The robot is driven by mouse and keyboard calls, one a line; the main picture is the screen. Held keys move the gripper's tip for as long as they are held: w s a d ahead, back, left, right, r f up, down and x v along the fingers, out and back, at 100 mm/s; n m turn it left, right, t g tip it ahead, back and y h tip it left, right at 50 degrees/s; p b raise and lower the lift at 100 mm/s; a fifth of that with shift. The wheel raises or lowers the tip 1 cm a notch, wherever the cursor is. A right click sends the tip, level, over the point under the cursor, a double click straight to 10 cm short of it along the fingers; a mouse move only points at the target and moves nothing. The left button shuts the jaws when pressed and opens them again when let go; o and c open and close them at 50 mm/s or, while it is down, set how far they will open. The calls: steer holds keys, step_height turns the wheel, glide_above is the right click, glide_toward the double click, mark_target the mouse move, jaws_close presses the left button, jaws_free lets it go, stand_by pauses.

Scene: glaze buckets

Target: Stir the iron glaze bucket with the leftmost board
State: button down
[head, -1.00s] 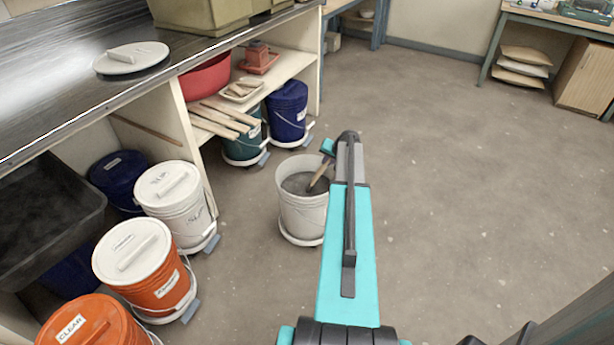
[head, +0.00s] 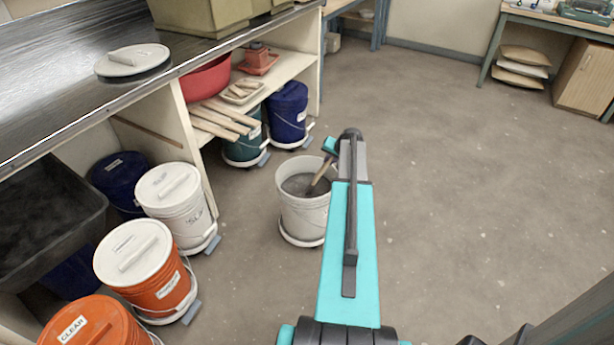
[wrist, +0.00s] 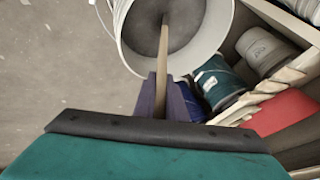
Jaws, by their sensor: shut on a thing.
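An open white bucket (head: 303,213) of grey glaze stands on a dolly on the floor, out from the shelf; no label on it is readable. My gripper (wrist: 166,104) is shut on a wooden board (wrist: 162,65) above the bucket's rim. The board slants down into the bucket, its lower end in the grey glaze (wrist: 178,22). The board also shows in the head view (head: 318,176), partly behind my arm. The submerged end is hidden.
Several more boards (head: 222,121) lie on the shelf. A teal bucket (head: 243,150) and a blue bucket (head: 288,112) stand beneath it. Lidded white (head: 184,215) and orange (head: 150,285) buckets stand at left. Floor to the right is clear.

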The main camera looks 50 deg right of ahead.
steer(key=s+d+r+p, duration=0.1)
steer(key=s+r+p, duration=0.2)
steer(key=r, duration=0.6)
steer(key=s+d+r+p, duration=0.2)
steer(key=s+r+p, duration=0.2)
steer(key=r, duration=0.5)
steer(key=shift+s+r+p, duration=0.2)
steer(key=shift+r+p, duration=0.2)
steer(key=shift+p, duration=0.2)
stand_by(0.8)
stand_by(1.1)
step_height(320, 180, up, 5)
steer(key=shift+p, duration=1.25)
